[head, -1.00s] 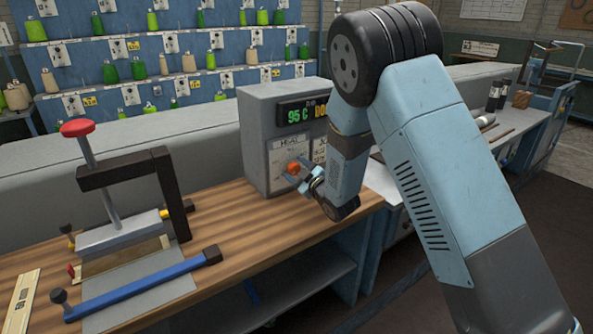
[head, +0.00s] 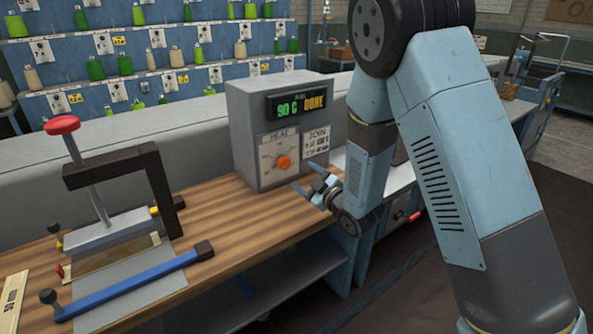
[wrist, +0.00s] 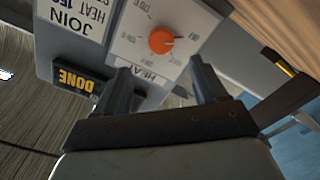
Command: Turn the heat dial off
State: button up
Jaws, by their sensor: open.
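The heat dial (head: 283,162) is a round orange knob on a white panel headed HEAT, on the front of a grey control box (head: 243,140). The box's display (head: 300,105) reads 90 C and DONE. In the wrist view the box is upside down, and the dial (wrist: 162,41) has a pointer toward the picture's right; the small scale words are hard to read. My gripper (head: 306,177) is open and empty, just right of and below the dial, apart from it. In the wrist view the fingers of my gripper (wrist: 160,68) stand either side of the HEAT label, short of the dial.
The box stands on a wooden bench (head: 225,220). A clamp press with a red knob (head: 63,125) and a blue bar (head: 130,285) are at the left. Spool racks (head: 150,55) stand behind. Bare bench top lies in front of the box.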

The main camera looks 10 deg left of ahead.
jog(key=shift+v, duration=1.75)
jog(key=w+d+r+m+t+h, duration=0.1)
jog(key=w+d+r+m+h, duration=0.35)
jog(key=d+r, duration=0.45)
jog(key=s+d+r+m+g+h, duration=0.1)
jog(key=s+d+r+m+h, duration=0.15)
jog(key=d, duration=0.45)
jog(key=s+d+r+m+h, duration=0.2)
jog(key=d+r+m+h, duration=0.1)
jog(key=d, duration=0.3)
jog(key=s+d+r+m+g+h, duration=0.1)
jog(key=s+d, duration=0.3)
jog(key=s, duration=0.4)
jog(key=s+d+r+m+g+h, duration=0.1)
jog(key=s+d+r+m+g, duration=0.2)
jog(key=s, duration=0.6)
jog(key=s+d+r+m+g+h, duration=0.1)
jog(key=s+d+r+m+g, duration=0.1)
jog(key=s+d, duration=0.4)
jog(key=s+m, duration=0.1)
jog(key=s, duration=0.2)
jog(key=shift+s+r+m+h, duration=0.2)
jog(key=shift+m+h, duration=0.1)
jog(key=shift+m, duration=0.1)
